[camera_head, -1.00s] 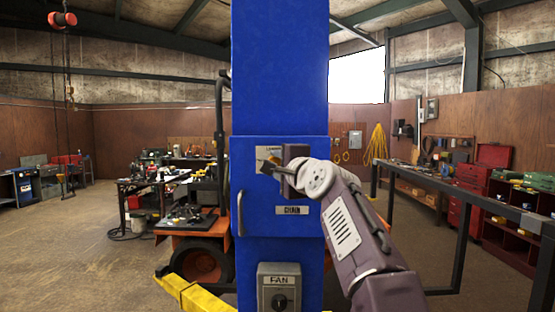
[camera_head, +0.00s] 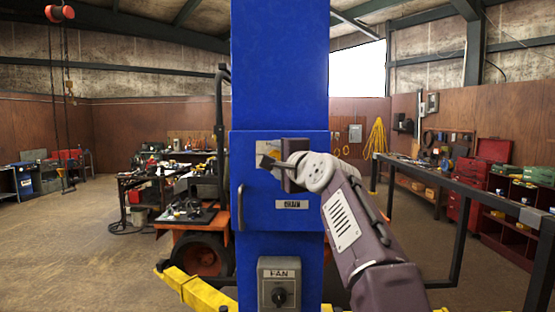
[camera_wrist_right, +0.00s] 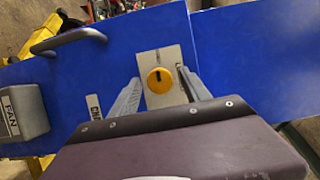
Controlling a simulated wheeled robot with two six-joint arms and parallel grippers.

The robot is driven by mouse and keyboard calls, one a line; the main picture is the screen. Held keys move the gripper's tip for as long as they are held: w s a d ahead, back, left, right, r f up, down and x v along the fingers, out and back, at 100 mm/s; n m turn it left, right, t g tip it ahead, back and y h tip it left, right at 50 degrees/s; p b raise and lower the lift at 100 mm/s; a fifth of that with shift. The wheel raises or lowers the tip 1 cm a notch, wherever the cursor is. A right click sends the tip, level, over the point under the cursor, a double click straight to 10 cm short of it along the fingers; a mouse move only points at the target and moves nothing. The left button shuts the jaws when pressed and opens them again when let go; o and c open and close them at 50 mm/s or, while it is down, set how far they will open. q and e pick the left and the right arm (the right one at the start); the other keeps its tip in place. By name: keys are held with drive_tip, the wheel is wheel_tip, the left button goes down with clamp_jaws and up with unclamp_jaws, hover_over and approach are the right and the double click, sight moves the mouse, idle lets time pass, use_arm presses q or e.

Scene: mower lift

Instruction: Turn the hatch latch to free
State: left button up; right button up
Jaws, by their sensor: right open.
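The hatch latch (camera_wrist_right: 160,80) is a yellow round knob with a dark slot on a pale plate (camera_wrist_right: 146,62), seen in the right wrist view. In the head view, the plate (camera_head: 266,149) shows on the blue hatch (camera_head: 258,190), and my gripper hides most of the latch. My right gripper (camera_head: 268,162) is open in front of the plate. In the right wrist view, the fingers of my right gripper (camera_wrist_right: 158,97) stand apart on either side of the knob, with gaps showing; I cannot tell how deep they reach. My left gripper is in neither view.
The hatch has a bar handle (camera_head: 240,207) on its left and a small label (camera_head: 292,204). Below it is a grey FAN switch box (camera_head: 279,284). A yellow lift arm (camera_head: 198,290) lies low on the left, and a dark metal frame (camera_head: 455,185) stands to the right.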

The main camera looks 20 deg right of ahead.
drive_tip(key=s+b, duration=0.4)
drive_tip(key=s, duration=0.5)
drive_tip(key=shift+a, duration=0.3)
